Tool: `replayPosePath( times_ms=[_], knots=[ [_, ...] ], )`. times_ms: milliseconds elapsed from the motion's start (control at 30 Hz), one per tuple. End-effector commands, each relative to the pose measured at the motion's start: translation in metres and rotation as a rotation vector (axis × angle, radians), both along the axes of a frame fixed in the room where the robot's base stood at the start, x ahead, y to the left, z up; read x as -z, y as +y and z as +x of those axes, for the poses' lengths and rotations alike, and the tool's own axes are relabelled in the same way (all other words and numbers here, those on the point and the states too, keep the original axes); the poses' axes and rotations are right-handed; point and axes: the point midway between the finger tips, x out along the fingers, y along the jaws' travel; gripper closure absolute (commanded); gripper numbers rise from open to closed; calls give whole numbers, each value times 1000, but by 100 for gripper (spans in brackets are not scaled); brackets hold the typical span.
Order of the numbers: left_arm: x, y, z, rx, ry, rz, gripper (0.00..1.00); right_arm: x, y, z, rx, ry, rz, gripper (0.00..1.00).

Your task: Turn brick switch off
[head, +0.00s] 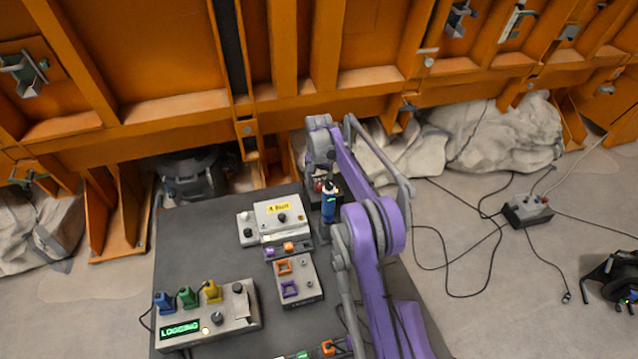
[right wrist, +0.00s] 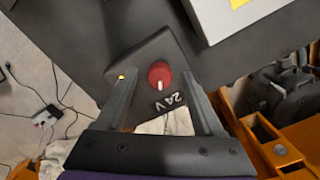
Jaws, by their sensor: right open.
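The dark power brick (right wrist: 150,55) marked "24V" carries a round red knob switch (right wrist: 160,75) with a white pointer line. A small yellow light glows at the brick's edge, beside a finger. My right gripper (right wrist: 159,76) is open, with its two fingers on either side of the knob. I cannot tell whether they touch it. In the head view the red knob (head: 318,185) shows small at the table's far edge, with my right gripper (head: 319,175) over it, and much of the brick is hidden by my arm. My left gripper is not in view.
A blue cylindrical object (head: 329,205) stands close beside the brick. A grey box with a yellow label (head: 283,218), a two-socket box (head: 297,280) and a "LOGGING" panel (head: 208,315) stand on the dark table (head: 195,250). An orange steel wall rises behind.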

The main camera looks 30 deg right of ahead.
Motion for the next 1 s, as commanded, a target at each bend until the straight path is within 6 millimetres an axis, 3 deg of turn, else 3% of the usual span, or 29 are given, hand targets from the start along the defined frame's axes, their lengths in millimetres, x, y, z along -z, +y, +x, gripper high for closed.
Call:
replayPosePath(
  times_ms=[167,533,1000],
  knots=[
    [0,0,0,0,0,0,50,0,0,0,0,0,0,33],
    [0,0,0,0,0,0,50,0,0,0,0,0,0,99],
    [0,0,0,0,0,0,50,-1,0,0,-68,0,0,100]
  ],
)
